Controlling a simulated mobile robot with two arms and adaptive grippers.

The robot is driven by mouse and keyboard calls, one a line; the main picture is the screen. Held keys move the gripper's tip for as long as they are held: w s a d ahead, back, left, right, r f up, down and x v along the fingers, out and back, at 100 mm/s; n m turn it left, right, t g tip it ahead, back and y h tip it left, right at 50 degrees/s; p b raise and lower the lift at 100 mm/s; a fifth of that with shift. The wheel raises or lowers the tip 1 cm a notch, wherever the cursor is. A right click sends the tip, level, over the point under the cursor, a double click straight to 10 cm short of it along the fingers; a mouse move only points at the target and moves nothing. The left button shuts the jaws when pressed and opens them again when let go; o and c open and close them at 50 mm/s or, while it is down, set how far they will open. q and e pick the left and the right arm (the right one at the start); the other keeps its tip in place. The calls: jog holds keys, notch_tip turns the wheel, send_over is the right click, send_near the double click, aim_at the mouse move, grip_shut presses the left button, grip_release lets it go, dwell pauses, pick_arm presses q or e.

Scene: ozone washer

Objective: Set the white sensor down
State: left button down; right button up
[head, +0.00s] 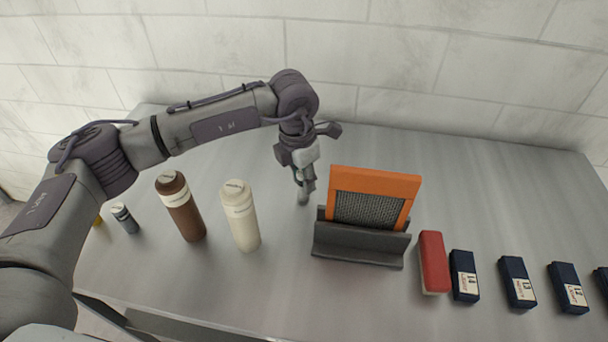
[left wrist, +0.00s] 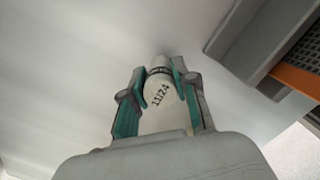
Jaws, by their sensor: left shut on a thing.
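The white sensor (left wrist: 160,92), with a dark band and printed black characters on it, sits between the teal-padded fingers of my left gripper (left wrist: 161,100) in the left wrist view. The gripper is shut on it. In the head view my left gripper (head: 305,185) points down over the back middle of the table, left of the orange-framed filter. The sensor's lower end is close to the tabletop there; I cannot tell whether it touches. Most of the sensor is hidden by the gripper in the head view. My right gripper is not in view.
An orange-framed mesh filter (head: 371,198) stands in a dark grey holder (head: 358,246) right of the gripper. A cream bottle (head: 240,214), brown bottle (head: 181,206) and small grey bottle (head: 124,218) stand left. A red block (head: 433,262) and several navy boxes (head: 464,275) lie right.

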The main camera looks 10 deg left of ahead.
pick_arm(q)
jog(key=shift+f, duration=0.3)
jog(key=shift+f+b, duration=0.2)
jog(key=shift+b, duration=0.15)
jog(key=c, duration=1.1)
grip_release()
jog(key=shift+r, duration=0.1)
jog(key=shift+o, duration=1.1)
